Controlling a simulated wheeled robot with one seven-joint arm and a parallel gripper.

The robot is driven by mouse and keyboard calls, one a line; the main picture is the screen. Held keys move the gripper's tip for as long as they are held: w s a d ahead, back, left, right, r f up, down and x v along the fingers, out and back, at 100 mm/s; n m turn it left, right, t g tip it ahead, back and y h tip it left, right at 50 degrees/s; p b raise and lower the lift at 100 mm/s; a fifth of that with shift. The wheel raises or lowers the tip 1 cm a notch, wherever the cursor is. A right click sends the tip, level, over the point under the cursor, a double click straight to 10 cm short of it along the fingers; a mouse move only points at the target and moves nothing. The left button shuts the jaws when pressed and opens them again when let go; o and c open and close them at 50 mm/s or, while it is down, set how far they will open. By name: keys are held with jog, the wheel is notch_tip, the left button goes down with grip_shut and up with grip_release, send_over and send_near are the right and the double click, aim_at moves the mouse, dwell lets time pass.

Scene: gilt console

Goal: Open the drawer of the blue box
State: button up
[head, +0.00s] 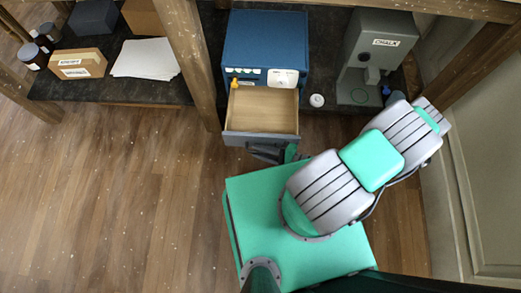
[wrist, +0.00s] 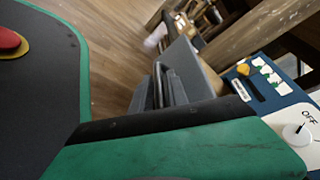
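The blue box (head: 265,42) stands on the dark lower shelf in the head view. Its drawer (head: 262,108) is pulled well out toward me, and its pale wooden inside looks empty. In the wrist view the drawer's grey front (wrist: 188,75) stands out from the box's blue face (wrist: 262,108), with a handle (wrist: 158,88) on its outer side. My gripper (head: 272,154) is just in front of the drawer front, near the handle, partly hidden by my arm. The views do not show clearly whether its fingers are apart or closed on the handle.
A grey machine labelled CHALK (head: 368,62) stands right of the box, with a small white round item (head: 317,100) between. A wooden post (head: 192,55) is close on the left. Farther left are cartons (head: 78,64), paper (head: 146,59) and jars (head: 33,56). The left floor is clear.

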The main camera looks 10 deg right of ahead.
jog(key=shift+d, duration=0.1)
jog(key=p+v, duration=0.1)
jog(key=v, duration=0.6)
jog(key=shift+s+d, duration=0.25)
jog(key=shift+r, duration=0.1)
jog(key=w+d+r+n+g+h+p, duration=0.1)
jog(key=d+r+n+g+h+p, duration=0.15)
jog(key=r+p, duration=0.45)
jog(key=w+d+r+n+g+h+p, duration=0.1)
jog(key=w+d+r+n+g+p, duration=0.2)
jog(key=r, duration=0.8)
jog(key=d+r+n+g+h+p, duration=0.25)
jog(key=r+g+p, duration=0.25)
jog(key=r, duration=0.3)
jog(key=w+a+r+n+t+h+p, duration=0.1)
jog(key=a+r+n+h+p, duration=0.1)
jog(key=r, duration=1)
jog(key=w+a+r+n+t+h+p, duration=0.1)
jog(key=r+p, duration=0.5)
jog(key=r, duration=0.6)
jog(key=w+a+r+n+t+h+p, duration=0.1)
jog(key=a+r+n+t+h+p, duration=0.1)
jog(key=r, duration=1)
jog(key=a+h+p, duration=0.1)
jog(key=a+p, duration=0.1)
jog(key=a, duration=0.1)
jog(key=shift+w+a+n+h, duration=0.15)
jog(key=shift+a+n+h, duration=0.15)
jog(key=shift+a+n, duration=0.1)
